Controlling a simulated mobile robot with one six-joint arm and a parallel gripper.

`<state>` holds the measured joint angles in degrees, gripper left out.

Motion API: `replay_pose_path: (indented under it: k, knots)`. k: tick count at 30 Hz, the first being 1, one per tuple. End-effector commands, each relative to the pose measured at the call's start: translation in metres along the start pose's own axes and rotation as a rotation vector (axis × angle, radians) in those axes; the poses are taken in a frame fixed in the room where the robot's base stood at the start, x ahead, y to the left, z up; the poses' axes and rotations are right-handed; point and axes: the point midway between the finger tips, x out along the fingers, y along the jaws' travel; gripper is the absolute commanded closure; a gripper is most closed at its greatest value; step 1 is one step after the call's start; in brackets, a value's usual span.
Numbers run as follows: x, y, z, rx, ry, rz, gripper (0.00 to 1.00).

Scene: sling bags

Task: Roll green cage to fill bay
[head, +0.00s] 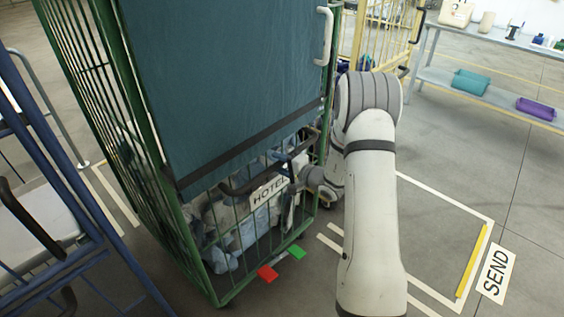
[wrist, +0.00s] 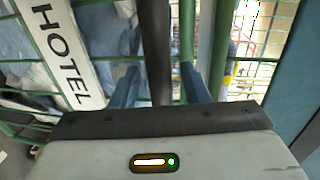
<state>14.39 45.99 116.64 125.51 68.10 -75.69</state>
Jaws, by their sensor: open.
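The green cage (head: 160,150) stands at centre left, with a dark teal cover over its upper front and grey-blue bundles inside. A white HOTEL sign (head: 269,190) hangs on its front; the sign also shows in the wrist view (wrist: 62,50). My gripper (wrist: 160,82) is open, with its two fingers either side of a dark bar (wrist: 155,40) on the cage front. I cannot tell if the fingers touch the bar. In the head view my gripper is partly hidden beside the cage front. A white-outlined floor bay (head: 440,190) lies at right, by a SEND label (head: 496,273).
A blue cage (head: 60,170) stands close on the left. A yellow cage (head: 385,30) stands behind. A grey table (head: 490,38) with a lower shelf is at the back right. The bay floor looks clear.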

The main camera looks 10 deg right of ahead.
Motion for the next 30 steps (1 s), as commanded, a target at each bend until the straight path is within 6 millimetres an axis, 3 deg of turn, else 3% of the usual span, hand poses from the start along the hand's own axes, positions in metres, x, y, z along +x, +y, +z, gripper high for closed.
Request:
replay_pose_path:
  k: [9, 24, 30]
  knots:
    - [0.0045, 0.0004, 0.0003, 0.001, -0.001, 0.0, 0.59]
    - [0.0038, 0.0004, -0.0001, 0.001, 0.0, 0.0, 0.99]
    - [0.0037, 0.0005, -0.0003, 0.001, 0.0, 0.001, 1.0]
